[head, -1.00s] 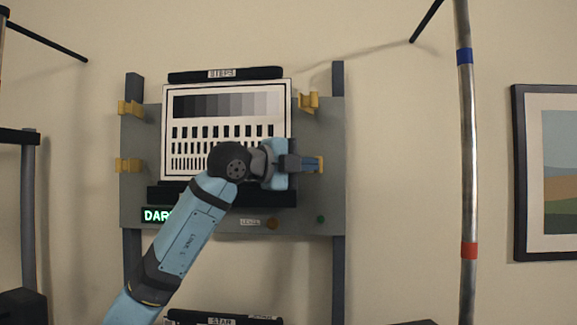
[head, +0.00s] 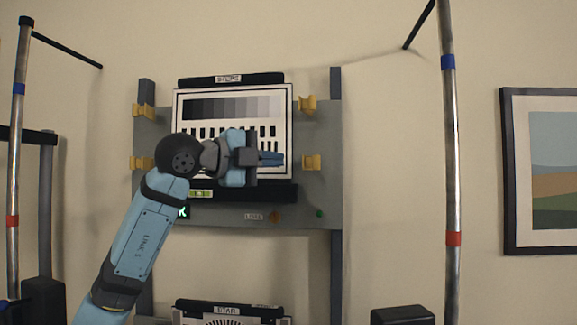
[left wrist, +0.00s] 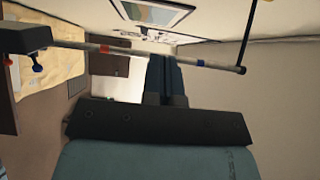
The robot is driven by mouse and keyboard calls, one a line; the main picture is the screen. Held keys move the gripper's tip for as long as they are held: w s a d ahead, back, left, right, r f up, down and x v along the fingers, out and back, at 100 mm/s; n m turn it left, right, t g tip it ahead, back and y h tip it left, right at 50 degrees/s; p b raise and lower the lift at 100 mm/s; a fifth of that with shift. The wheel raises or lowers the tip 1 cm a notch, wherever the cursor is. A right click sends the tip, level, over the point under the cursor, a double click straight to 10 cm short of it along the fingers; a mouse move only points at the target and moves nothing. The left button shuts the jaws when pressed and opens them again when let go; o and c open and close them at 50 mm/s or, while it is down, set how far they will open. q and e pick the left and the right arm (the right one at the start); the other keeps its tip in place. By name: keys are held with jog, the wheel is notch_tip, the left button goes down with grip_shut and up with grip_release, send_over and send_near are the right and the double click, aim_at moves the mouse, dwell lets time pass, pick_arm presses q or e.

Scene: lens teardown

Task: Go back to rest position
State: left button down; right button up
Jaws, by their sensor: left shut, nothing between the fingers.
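My left gripper (head: 270,158) is in front of the lower right part of a test chart (head: 285,110) in the head view. It is shut and empty, its fingers pointing right. My left arm hides the chart's lower left part. The left gripper also shows in the left wrist view (left wrist: 165,75), with its fingers together. My right gripper is not in view.
The chart is on a grey board (head: 325,205) with yellow clips, such as the lower right one (head: 311,162). Metal poles with coloured bands stand at right (head: 450,150) and left (head: 15,150). A framed picture (head: 507,170) hangs at the far right. A second chart (head: 230,312) is below.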

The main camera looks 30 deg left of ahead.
pick_arm(q)
jog(key=shift+s+d, duration=0.15)
jog(key=shift+s, duration=0.9)
